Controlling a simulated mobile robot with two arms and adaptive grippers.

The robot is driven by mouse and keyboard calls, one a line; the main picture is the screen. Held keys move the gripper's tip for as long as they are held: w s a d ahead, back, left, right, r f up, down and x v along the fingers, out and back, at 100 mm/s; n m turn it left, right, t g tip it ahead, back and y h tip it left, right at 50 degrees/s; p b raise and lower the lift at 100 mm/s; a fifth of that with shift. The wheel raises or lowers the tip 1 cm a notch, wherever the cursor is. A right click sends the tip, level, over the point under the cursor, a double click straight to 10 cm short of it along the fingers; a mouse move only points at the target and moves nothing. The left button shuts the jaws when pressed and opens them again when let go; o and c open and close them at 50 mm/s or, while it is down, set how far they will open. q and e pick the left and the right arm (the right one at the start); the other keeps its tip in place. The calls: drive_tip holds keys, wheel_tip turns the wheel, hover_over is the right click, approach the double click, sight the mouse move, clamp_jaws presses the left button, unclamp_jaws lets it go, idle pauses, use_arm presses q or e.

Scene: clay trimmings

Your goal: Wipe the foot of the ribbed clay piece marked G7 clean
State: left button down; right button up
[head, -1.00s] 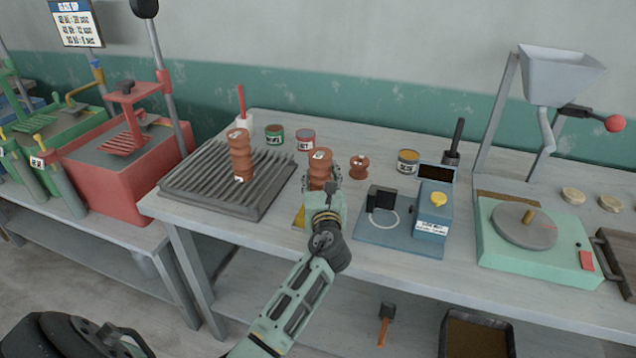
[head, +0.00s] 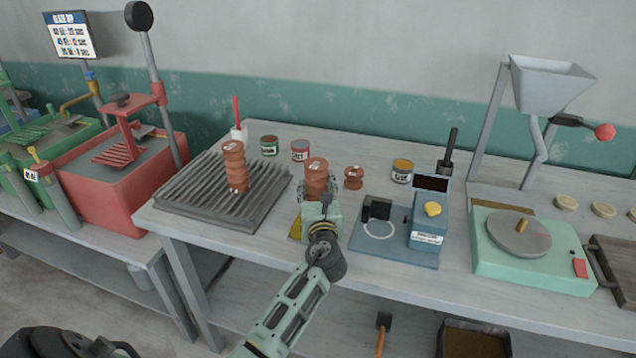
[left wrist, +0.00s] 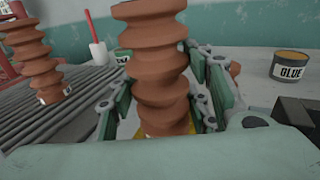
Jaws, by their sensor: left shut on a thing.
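My left gripper (head: 325,192) is shut around a ribbed brown clay piece (head: 316,170), which stands upright between the fingers. The piece fills the middle of the left wrist view (left wrist: 152,65), with a finger on each side. I see no readable mark on it. Yellow material (head: 296,226) shows beside and under the gripper, and by the foot of the piece in the left wrist view. I cannot tell whether the foot touches it. A second tall ribbed piece (head: 234,165) stands on the grey slatted rack (head: 262,215); its white tag is unreadable. My right gripper is not in view.
A short clay piece (head: 353,178) stands just right of the held one. A blue device (head: 385,250) stands close on the right.

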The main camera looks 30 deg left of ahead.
sight(311, 195)
use_arm(q)
drive_tip(key=shift+s+d+f+p, duration=0.15)
drive_tip(key=shift+s+p, duration=0.3)
drive_tip(key=shift+s, duration=0.45)
drive_tip(key=shift+s+d+r+p, duration=0.1)
drive_tip(key=shift+s+d+p, duration=0.25)
drive_tip(key=shift+s, duration=0.5)
drive_tip(key=shift+s+d+f+p, duration=0.1)
drive_tip(key=shift+s+p, duration=0.15)
drive_tip(key=shift+s, duration=0.35)
drive_tip(key=shift+s+d+f+p, duration=0.1)
drive_tip(key=shift+s+p, duration=0.15)
drive_tip(key=shift+s, duration=0.35)
drive_tip(key=shift+w, duration=0.1)
drive_tip(key=shift+w+a+r, duration=0.1)
drive_tip(key=shift+w+r, duration=0.15)
drive_tip(key=shift+w, duration=0.05)
drive_tip(key=shift+w+a+f, duration=0.1)
drive_tip(key=shift+w+a, duration=0.15)
drive_tip(key=shift+w, duration=0.6)
drive_tip(key=shift+w+a+b, duration=0.2)
drive_tip(key=shift+w+b, duration=0.05)
drive_tip(key=shift+w, duration=0.65)
drive_tip(key=shift+w+a+b, duration=0.2)
drive_tip(key=shift+w+b, duration=0.1)
drive_tip(key=shift+w, duration=0.55)
drive_tip(key=shift+w+a+b, duration=0.2)
drive_tip(key=shift+w+b, duration=0.05)
drive_tip(key=shift+w, duration=0.65)
drive_tip(key=shift+s, duration=0.1)
